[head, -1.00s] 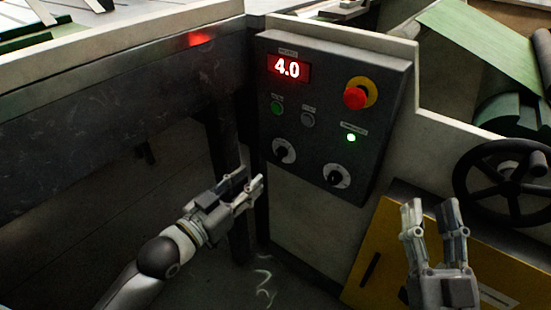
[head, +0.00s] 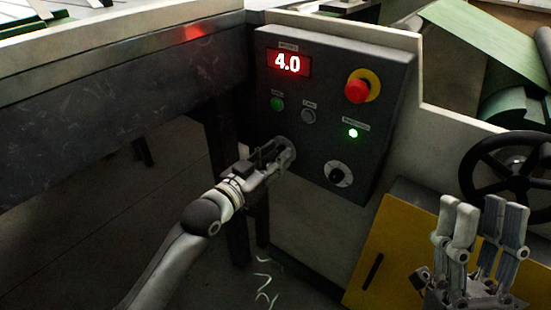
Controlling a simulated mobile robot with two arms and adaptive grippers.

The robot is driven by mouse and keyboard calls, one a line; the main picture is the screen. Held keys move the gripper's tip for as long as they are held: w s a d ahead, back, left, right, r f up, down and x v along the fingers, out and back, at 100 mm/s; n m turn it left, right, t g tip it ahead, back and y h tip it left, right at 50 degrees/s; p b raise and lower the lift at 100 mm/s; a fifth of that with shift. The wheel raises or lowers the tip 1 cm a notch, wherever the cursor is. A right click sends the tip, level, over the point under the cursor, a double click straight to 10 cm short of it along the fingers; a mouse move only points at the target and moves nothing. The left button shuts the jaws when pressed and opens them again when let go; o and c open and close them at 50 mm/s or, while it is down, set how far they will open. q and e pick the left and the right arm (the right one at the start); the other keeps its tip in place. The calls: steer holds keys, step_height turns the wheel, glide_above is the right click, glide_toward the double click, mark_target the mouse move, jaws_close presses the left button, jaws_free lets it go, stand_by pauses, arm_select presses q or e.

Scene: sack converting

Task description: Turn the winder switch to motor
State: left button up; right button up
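A dark control box (head: 330,110) on the machine front carries two rotary switches with round pale dials. The right switch (head: 338,174) shows clearly with its black knob. The left switch (head: 289,150) is mostly hidden behind my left gripper (head: 279,153), whose fingertips are at its knob. I cannot tell whether the fingers are closed on the knob. The labels are too small to read, so I cannot tell which switch is the winder's. My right gripper (head: 482,222) is open and empty, fingers up, in front of the yellow panel (head: 390,255).
The box also has a red display (head: 288,63) reading 4.0, a red emergency button (head: 357,91), a green button (head: 277,104), a grey button (head: 308,116) and a lit green lamp (head: 353,133). A black handwheel (head: 510,170) stands at the right near my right gripper.

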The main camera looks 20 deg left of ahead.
arm_select(q)
steer(key=shift+w+d, duration=0.1)
steer(key=shift+w, duration=0.1)
steer(key=shift+c, duration=0.4)
jaws_close()
